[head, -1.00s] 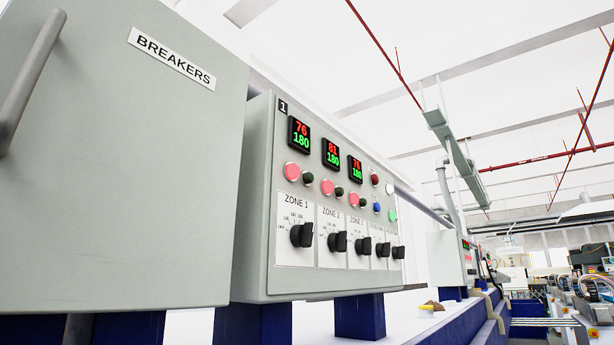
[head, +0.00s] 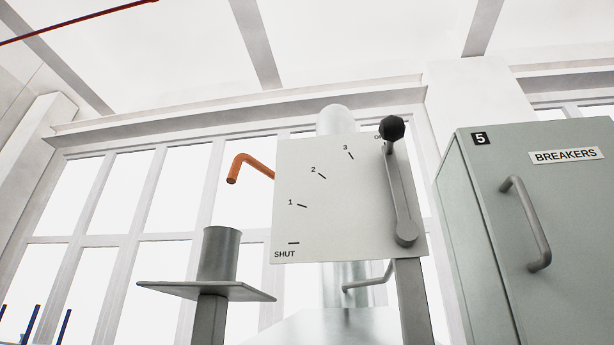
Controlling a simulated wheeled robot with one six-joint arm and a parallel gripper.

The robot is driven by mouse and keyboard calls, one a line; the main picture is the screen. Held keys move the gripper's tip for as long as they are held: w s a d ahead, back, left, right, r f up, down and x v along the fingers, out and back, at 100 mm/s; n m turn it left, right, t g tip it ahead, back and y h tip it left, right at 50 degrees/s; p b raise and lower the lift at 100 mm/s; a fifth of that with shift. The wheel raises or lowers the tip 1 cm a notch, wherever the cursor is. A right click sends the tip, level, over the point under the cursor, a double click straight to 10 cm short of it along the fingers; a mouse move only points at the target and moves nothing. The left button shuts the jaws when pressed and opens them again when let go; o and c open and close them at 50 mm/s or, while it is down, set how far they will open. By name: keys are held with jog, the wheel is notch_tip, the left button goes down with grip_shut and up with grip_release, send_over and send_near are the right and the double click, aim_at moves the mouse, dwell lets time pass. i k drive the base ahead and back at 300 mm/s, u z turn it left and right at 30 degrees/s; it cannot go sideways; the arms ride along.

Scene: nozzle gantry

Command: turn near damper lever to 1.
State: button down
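A grey damper lever (head: 401,190) with a black knob (head: 393,128) is mounted on a pale square dial plate (head: 335,225) in the head view. The lever pivots at the plate's lower right corner and points nearly straight up, at the top mark whose label is mostly hidden by the knob. The plate's other marks read 3, 2, 1 and SHUT, going down to the left. The 1 mark is at the plate's left side. My gripper is not in view.
A grey breaker cabinet (head: 560,230) marked 5, with a handle (head: 527,222), stands close on the right. A grey cylinder (head: 219,255) on a flat plate (head: 160,290) stands at left. An orange bent pipe (head: 238,167) sticks out behind the dial plate.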

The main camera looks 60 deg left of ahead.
aim_at(393, 129)
jog(key=k, duration=0.3)
jog(key=z, duration=0.75)
jog(key=i, duration=0.9)
jog(key=u, duration=3.15)
jog(key=i, duration=0.5)
jog(key=z, duration=0.1)
